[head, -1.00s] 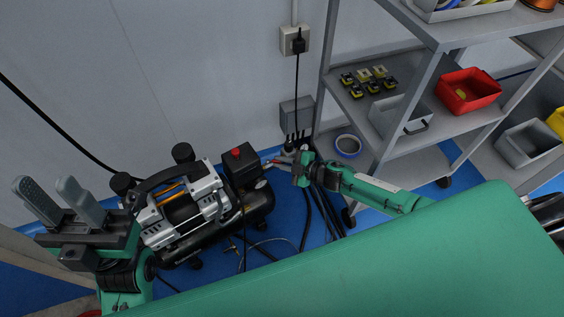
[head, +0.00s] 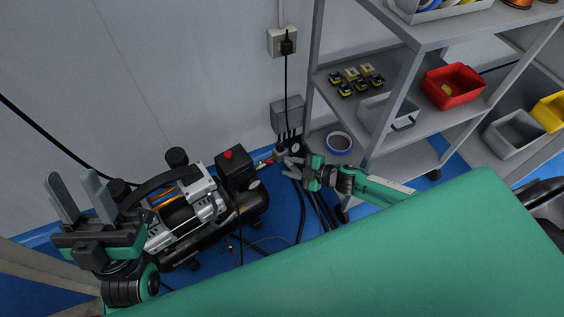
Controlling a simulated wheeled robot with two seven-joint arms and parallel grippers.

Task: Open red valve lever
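The air compressor (head: 180,210) stands on the blue floor by the wall, with a black box topped by a red knob at its right end. A small red lever (head: 266,161) shows at the fitting just right of that box; its exact angle is too small to tell. My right gripper (head: 287,168) is a little right of the lever, its fingers spread, pointing left and apparently empty. It looks apart from the lever. My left gripper (head: 78,197) is open and empty at the left, fingers up, in front of the compressor's left end.
A grey shelf rack (head: 395,145) with a red bin (head: 453,86) stands right of my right arm. A grey wall box (head: 287,114) with cables hangs behind the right gripper. Black hoses (head: 301,212) lie on the floor below it.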

